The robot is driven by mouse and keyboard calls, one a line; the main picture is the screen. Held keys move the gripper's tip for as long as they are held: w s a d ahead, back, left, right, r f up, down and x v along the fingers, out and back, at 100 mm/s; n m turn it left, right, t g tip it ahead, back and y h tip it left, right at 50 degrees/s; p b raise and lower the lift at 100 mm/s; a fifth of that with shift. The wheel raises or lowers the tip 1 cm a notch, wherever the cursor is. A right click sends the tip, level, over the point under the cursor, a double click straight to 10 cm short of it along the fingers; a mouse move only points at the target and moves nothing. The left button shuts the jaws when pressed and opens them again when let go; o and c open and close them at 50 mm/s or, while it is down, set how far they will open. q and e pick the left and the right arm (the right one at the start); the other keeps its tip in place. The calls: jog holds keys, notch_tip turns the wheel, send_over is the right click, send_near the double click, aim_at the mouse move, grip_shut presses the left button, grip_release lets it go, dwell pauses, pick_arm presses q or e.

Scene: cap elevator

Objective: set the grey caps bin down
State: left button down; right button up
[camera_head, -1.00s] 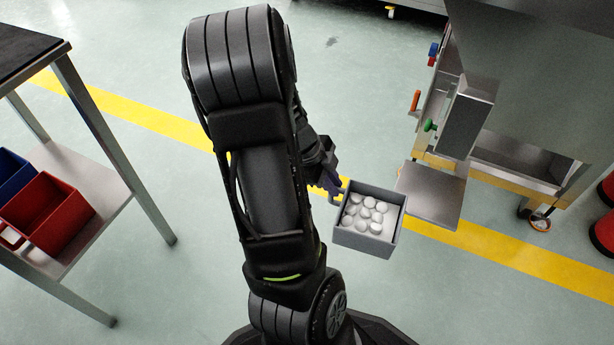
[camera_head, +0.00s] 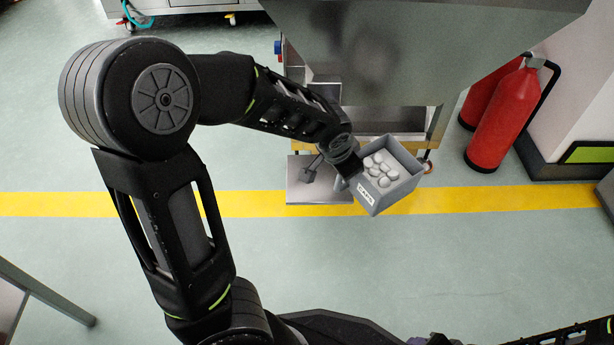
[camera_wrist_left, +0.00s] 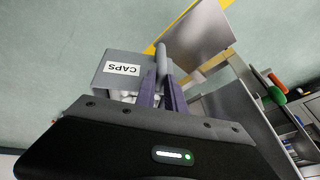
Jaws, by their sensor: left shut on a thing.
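The grey caps bin (camera_head: 394,198) hangs in the air at the right end of my left arm, tilted in the head view, with several white caps (camera_head: 380,167) inside. My left gripper (camera_head: 354,168) is shut on the bin's handle at its left side. In the left wrist view the bin (camera_wrist_left: 112,83) shows its CAPS label upside down, and the purple fingers of my left gripper (camera_wrist_left: 160,88) close on the handle (camera_wrist_left: 162,60). A flat steel plate (camera_head: 330,190) is just left of the bin.
A large steel machine (camera_head: 410,60) stands behind the plate. Red fire extinguishers (camera_head: 500,115) stand to the right. A table frame (camera_head: 45,295) shows at the lower left. Open floor with a yellow line (camera_head: 500,202) lies in front of the machine.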

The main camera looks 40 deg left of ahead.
pick_arm(q)
jog(key=w+d+r+n+y, duration=0.1)
jog(key=w+d+r+n, duration=0.1)
jog(key=d+r, duration=0.4)
jog(key=w+d+r+n+p, duration=0.1)
jog(key=w+d+r+n, duration=0.2)
jog(key=d, duration=1.1)
notch_tip(320, 180, up, 3)
jog(key=shift+w+d+r+g+y, duration=0.2)
jog(key=shift+w+g+y, duration=0.1)
jog(key=shift+w+y, duration=0.15)
